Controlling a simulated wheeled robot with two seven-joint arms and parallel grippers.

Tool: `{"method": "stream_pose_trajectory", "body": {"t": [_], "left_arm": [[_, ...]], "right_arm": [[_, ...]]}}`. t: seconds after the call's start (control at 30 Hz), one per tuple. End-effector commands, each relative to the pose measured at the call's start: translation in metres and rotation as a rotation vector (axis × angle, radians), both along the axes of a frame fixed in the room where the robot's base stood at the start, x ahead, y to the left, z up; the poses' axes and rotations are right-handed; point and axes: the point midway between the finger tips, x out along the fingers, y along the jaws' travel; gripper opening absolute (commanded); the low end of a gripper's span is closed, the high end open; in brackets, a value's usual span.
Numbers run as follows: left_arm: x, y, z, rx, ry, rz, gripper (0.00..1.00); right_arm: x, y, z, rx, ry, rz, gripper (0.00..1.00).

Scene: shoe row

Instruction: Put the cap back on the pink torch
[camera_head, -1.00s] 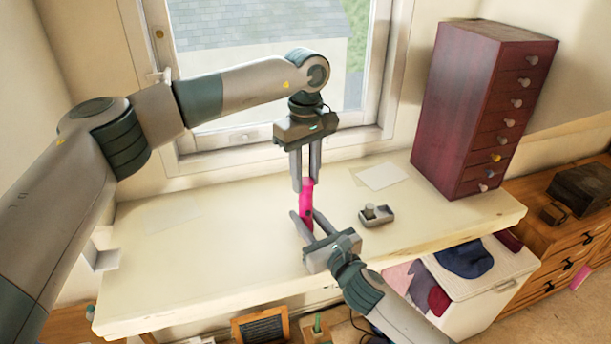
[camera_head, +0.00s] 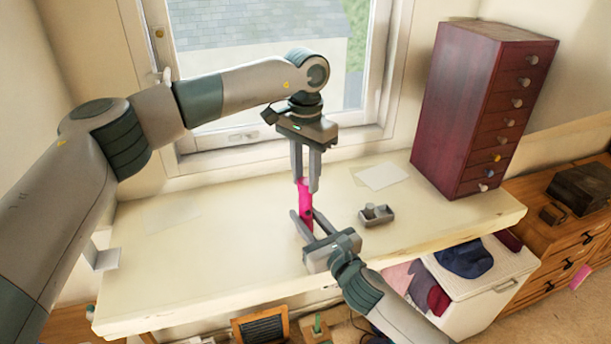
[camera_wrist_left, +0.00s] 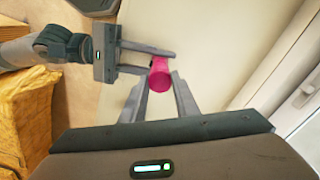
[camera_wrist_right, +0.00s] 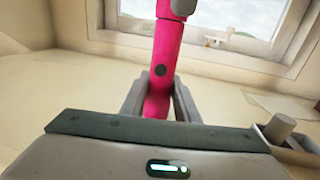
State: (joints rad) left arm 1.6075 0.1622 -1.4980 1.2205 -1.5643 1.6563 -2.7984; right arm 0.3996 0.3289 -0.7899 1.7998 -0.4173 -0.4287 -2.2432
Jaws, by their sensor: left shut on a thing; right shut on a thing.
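The pink torch (camera_head: 306,208) stands upright over the table, with a dark round button on its side in the right wrist view (camera_wrist_right: 161,70). My right gripper (camera_head: 301,222) is shut around its lower body. My left gripper (camera_head: 306,186) comes from above and is shut on the pink cap (camera_wrist_left: 157,88) at the torch's top end. In the right wrist view a seam crosses the pink near the top, and the cap and body look in line and touching. The fingers partly hide the cap, so I cannot tell how tightly it sits.
A grey two-part holder (camera_head: 376,214) stands on the cream table (camera_head: 200,270), right of the torch. A sheet of paper (camera_head: 382,176) lies behind it. A dark red drawer cabinet (camera_head: 465,110) stands at the right. The table's left side is mostly clear.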

Motion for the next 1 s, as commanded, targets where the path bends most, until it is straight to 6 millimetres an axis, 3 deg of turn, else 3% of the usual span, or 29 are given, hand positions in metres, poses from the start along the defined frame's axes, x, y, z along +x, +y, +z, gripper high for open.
{"method": "stream_pose_trajectory", "body": {"t": [0.3, 0.33, 0.4, 0.77, 1.0], "left_arm": [[0.001, 0.0, 0.001, 0.0, -0.004, -0.015, 0.07], [0.001, 0.0, 0.001, 0.0, -0.004, -0.015, 0.35], [0.001, 0.0, 0.001, -0.001, -0.003, -0.015, 0.46], [0.0, 0.0, 0.004, -0.001, -0.002, -0.015, 0.46], [0.0, 0.0, 0.027, -0.001, -0.002, -0.014, 0.46]], "right_arm": [[-0.001, 0.0, -0.003, -0.002, 0.004, 0.0, 0.0], [-0.001, 0.0, -0.003, -0.002, 0.004, 0.0, 0.0], [-0.001, 0.0, -0.003, -0.002, 0.004, 0.0, 0.0], [-0.001, 0.0, -0.003, -0.002, 0.005, 0.0, 0.0], [-0.001, 0.0, -0.003, -0.002, 0.005, 0.0, 0.0]]}}
